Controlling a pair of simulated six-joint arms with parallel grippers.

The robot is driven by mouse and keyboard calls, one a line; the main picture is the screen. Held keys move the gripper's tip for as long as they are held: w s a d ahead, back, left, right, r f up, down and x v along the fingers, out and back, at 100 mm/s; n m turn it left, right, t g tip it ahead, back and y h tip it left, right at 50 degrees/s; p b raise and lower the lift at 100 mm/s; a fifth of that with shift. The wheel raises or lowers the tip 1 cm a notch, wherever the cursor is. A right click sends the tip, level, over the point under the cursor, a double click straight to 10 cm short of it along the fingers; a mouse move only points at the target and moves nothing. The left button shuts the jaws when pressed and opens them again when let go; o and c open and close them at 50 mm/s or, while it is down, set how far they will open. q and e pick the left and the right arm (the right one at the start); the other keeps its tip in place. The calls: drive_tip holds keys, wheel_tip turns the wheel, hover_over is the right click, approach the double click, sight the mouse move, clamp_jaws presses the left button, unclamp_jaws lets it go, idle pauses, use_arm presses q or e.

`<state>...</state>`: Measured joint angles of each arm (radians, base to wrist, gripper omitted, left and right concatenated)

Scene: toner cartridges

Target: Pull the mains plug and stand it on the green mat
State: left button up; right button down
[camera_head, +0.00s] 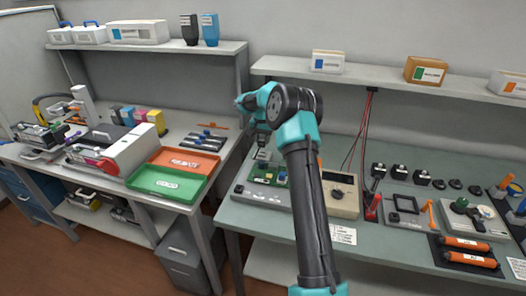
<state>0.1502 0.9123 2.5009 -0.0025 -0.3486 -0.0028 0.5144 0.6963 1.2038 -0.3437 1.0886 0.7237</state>
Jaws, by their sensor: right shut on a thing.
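My right gripper (262,157) points down over the left part of the grey-green bench, just above a grey board with a small green circuit piece (267,174). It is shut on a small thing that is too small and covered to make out. I cannot single out the mains plug in this view. I cannot identify a green mat for certain; a flat green tray (160,196) with a white label lies on the left bench. My left gripper is not in view.
A beige meter box (343,200) stands right of my right arm. Red and black leads (362,125) hang behind. A printer (117,152) and red tray (186,162) occupy the left bench. A gap separates the benches.

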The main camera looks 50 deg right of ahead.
sight(262, 140)
drive_tip(key=shift+r, duration=0.6)
idle(0.5)
drive_tip(key=shift+r, duration=1.9)
drive_tip(key=s+d+f, duration=0.2)
drive_tip(key=s+d, duration=0.4)
drive_tip(key=s, duration=0.2)
drive_tip(key=s+d+f, duration=0.2)
drive_tip(key=s+d, duration=0.3)
drive_tip(key=s, duration=0.4)
drive_tip(key=s+d+f, duration=0.3)
drive_tip(key=s+d, duration=0.3)
drive_tip(key=s, duration=0.3)
drive_tip(key=shift+d, duration=0.3)
drive_tip(key=shift+w, duration=0.1)
drive_tip(key=w+a, duration=0.2)
drive_tip(key=w, duration=0.3)
drive_tip(key=w+a, duration=0.3)
drive_tip(key=w, duration=0.2)
drive_tip(key=w+a, duration=0.3)
drive_tip(key=w, duration=0.3)
drive_tip(key=shift+a, duration=0.1)
